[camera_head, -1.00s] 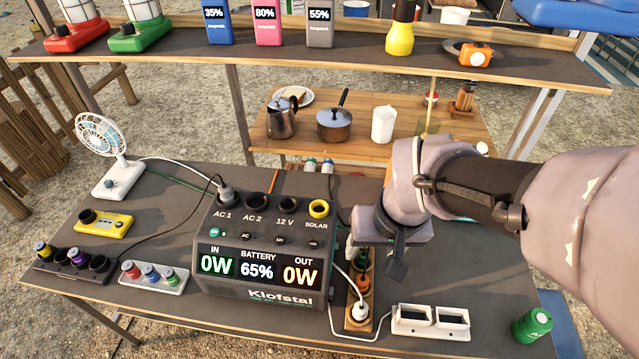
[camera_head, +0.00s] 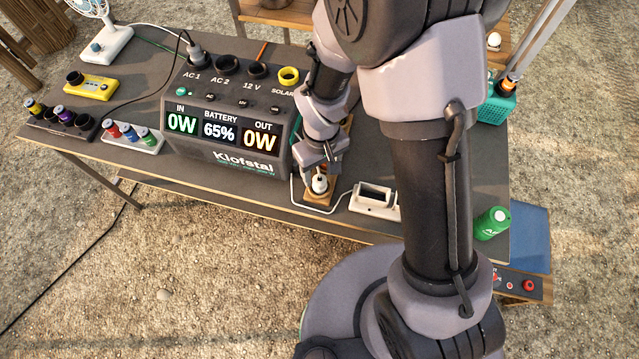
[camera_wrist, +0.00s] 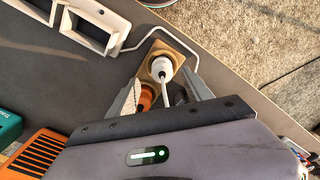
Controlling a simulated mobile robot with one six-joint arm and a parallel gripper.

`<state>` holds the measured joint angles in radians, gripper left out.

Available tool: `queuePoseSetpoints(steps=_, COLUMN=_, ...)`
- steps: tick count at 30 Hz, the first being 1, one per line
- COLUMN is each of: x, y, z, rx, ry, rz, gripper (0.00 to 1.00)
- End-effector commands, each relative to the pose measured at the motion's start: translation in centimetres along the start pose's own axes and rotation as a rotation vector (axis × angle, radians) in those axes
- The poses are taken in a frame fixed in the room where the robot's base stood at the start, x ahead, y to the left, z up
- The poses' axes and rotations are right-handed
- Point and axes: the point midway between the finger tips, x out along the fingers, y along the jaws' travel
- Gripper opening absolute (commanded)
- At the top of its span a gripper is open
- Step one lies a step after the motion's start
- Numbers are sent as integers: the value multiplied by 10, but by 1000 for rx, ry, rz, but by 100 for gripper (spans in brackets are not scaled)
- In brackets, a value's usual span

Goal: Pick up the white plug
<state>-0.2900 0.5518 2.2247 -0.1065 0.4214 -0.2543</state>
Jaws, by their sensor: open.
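The white plug (camera_head: 319,184) stands at the near end of a wooden strip (camera_head: 317,200) on the table, right of the power station. In the wrist view the white plug (camera_wrist: 161,66) is seen from above, with a white cable running from it towards my gripper. My gripper (camera_head: 320,163) is low over the strip, just behind the plug in the head view. In the wrist view my gripper (camera_wrist: 165,88) is open and empty, its fingers on either side of the strip. Contact with the plug cannot be told. An orange plug (camera_wrist: 146,94) sits close to the left finger.
The power station (camera_head: 228,130) is close on the left of my arm. A white twin-frame device (camera_head: 372,200) lies to the right, with a white cable by the strip. The table's front edge is close to the plug.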

Motion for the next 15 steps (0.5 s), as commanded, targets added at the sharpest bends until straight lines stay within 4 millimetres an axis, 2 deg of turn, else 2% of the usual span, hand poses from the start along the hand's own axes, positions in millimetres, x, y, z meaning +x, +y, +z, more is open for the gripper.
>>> queuePoseSetpoints(steps=3, x=30, y=-6, z=2, rx=-2, ry=-3, rz=0, gripper=59)
queuePoseSetpoints(steps=6, x=45, y=-5, z=2, rx=-1, ry=-2, rz=0, gripper=59)
queuePoseSetpoints(steps=11, x=42, y=-5, z=1, rx=0, ry=-1, rz=0, gripper=59)
queuePoseSetpoints(steps=12, x=42, y=-5, z=1, rx=0, ry=-1, rz=0, gripper=57)
queuePoseSetpoints(steps=15, x=42, y=-5, z=1, rx=0, ry=-1, rz=0, gripper=37)
